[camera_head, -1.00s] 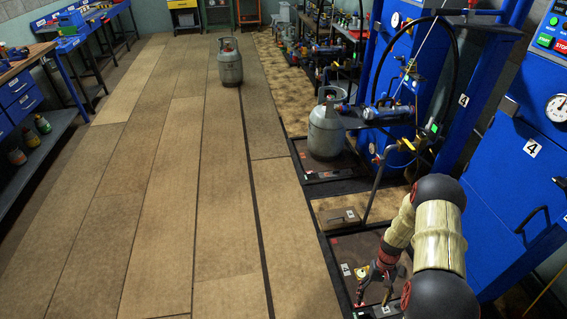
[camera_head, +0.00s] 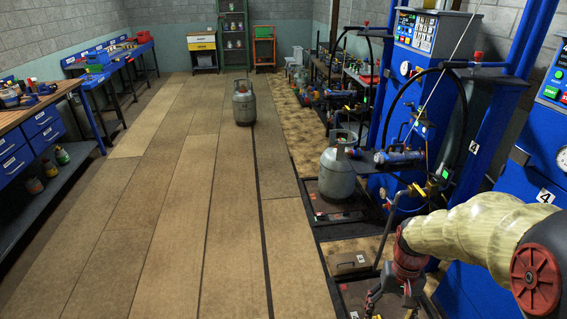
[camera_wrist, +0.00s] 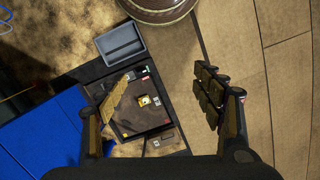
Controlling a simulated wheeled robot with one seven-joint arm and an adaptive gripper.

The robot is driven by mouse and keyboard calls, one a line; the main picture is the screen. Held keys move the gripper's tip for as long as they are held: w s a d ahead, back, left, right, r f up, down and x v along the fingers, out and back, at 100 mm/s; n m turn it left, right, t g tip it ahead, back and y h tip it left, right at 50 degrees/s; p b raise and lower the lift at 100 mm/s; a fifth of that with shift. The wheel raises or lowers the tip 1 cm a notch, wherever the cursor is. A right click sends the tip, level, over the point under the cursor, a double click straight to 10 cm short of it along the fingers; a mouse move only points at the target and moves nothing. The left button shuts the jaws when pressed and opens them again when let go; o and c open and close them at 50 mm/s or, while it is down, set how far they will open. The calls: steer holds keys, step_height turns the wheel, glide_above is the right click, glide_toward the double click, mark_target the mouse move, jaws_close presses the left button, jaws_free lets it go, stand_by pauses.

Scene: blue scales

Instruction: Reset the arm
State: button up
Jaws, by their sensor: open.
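My arm reaches in from the lower right of the head view. My gripper (camera_head: 391,297) hangs over the front scale platform (camera_head: 352,292), with its fingers apart and nothing seen between them. In the wrist view my gripper (camera_wrist: 152,108) also shows open, one finger at each side. The dark platform (camera_wrist: 125,122) lies below, between the fingers, with a small yellow part (camera_wrist: 150,101) on it. The gap between fingers and platform is hard to judge.
A grey gas cylinder (camera_head: 338,172) stands on the scale behind, and another cylinder (camera_head: 244,104) stands on the floor. A small grey box (camera_head: 349,262) lies near the gripper. Blue cabinets (camera_head: 505,240) line the right. The wooden floor at left is open.

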steer(key=s+a+r+t+p, duration=0.1)
steer(key=s+a+r+t, duration=0.1)
steer(key=r, duration=0.6)
steer(key=s+a+r+n+t+p, duration=0.1)
steer(key=s+a+r+t, duration=0.1)
steer(key=r, duration=0.6)
steer(key=s+a+r+n+t+p, duration=0.1)
steer(key=s+a+r+t, duration=0.2)
steer(key=s+r, duration=0.3)
steer(key=shift+a+r, duration=0.75)
steer(key=shift+r, duration=0.2)
steer(key=shift+s, duration=0.1)
steer(key=shift+c, duration=0.9)
